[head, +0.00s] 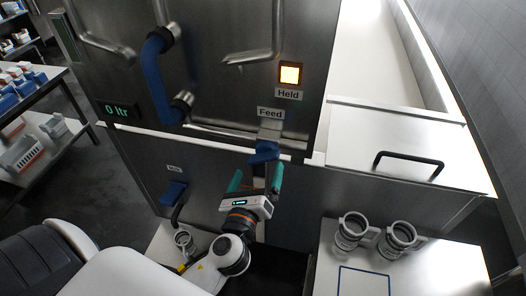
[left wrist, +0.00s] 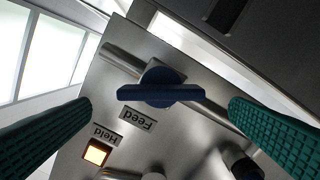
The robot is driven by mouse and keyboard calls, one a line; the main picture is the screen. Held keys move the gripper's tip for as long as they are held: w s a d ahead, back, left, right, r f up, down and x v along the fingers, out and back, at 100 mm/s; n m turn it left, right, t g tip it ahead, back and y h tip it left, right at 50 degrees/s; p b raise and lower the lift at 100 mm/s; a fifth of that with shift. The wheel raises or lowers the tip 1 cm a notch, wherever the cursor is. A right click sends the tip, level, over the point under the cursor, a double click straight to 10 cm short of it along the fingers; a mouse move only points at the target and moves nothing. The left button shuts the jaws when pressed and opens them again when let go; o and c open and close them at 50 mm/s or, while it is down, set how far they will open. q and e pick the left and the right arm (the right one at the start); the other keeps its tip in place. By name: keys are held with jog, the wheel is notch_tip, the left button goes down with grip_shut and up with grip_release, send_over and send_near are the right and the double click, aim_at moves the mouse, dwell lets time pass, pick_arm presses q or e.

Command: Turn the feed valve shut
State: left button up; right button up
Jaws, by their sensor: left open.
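The feed valve's blue handle (head: 264,152) sits just below the "Feed" label (head: 270,113) on the steel front. In the left wrist view the handle (left wrist: 160,92) is a blue bar lying level across the picture, at a slant to the pipe behind it. My left gripper (head: 256,178) is open just below and in front of the handle. Its two green fingers (left wrist: 160,107) stand on either side of the bar in the left wrist view, with a visible gap at each end. My right gripper is not in view.
A lit amber lamp (head: 290,74) is above the "Held" label. A green display (head: 117,109) reads "0 ltr". A second blue handle (head: 173,192) is at the lower left. A blue-sleeved pipe (head: 158,75) projects above.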

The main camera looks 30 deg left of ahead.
aim_at(262, 161)
pick_arm(q)
jog(key=p+x, duration=0.1)
jog(key=x, duration=0.5)
jog(key=shift+w, duration=0.15)
jog(key=shift+c, duration=0.2)
jog(key=c, duration=0.9)
